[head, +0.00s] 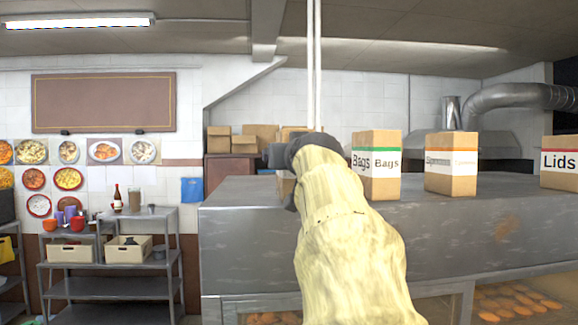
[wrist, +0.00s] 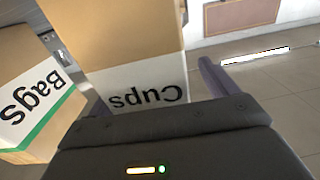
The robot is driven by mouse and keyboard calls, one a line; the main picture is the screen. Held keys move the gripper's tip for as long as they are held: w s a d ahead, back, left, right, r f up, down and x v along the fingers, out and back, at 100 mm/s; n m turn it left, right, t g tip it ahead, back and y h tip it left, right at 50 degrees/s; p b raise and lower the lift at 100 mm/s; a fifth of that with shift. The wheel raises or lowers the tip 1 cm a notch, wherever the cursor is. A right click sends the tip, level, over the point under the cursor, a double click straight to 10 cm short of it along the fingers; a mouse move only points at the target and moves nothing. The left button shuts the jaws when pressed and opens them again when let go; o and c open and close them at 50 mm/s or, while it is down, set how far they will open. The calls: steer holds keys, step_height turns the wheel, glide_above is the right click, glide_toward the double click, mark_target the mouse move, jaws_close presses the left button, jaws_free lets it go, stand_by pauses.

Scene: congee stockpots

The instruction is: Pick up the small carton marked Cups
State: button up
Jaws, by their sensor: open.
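The small carton marked Cups (wrist: 140,85) fills the upper middle of the wrist view, its label upside down there. My gripper (wrist: 128,52) is open, with one finger on each side of this carton. A gap shows between the carton and the right finger; contact on the left cannot be told. In the head view my gripper (head: 283,172) is at the left end of the steel counter top, and only a sliver of the Cups carton (head: 285,187) shows behind it and my arm.
A Bags carton (head: 378,167) stands just right of my gripper, also close by at left in the wrist view (wrist: 30,95). An orange-striped carton (head: 452,165) and a Lids carton (head: 559,163) stand farther right along the counter (head: 500,222).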

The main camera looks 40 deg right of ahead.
steer(key=shift+s+d, duration=0.4)
steer(key=shift+c, duration=0.6)
steer(key=c, duration=1.1)
steer(key=shift+w+r, duration=0.2)
steer(key=shift+w, duration=0.1)
steer(key=shift+r+p, duration=0.5)
steer(key=shift+r, duration=4.35)
steer(key=shift+s, duration=0.1)
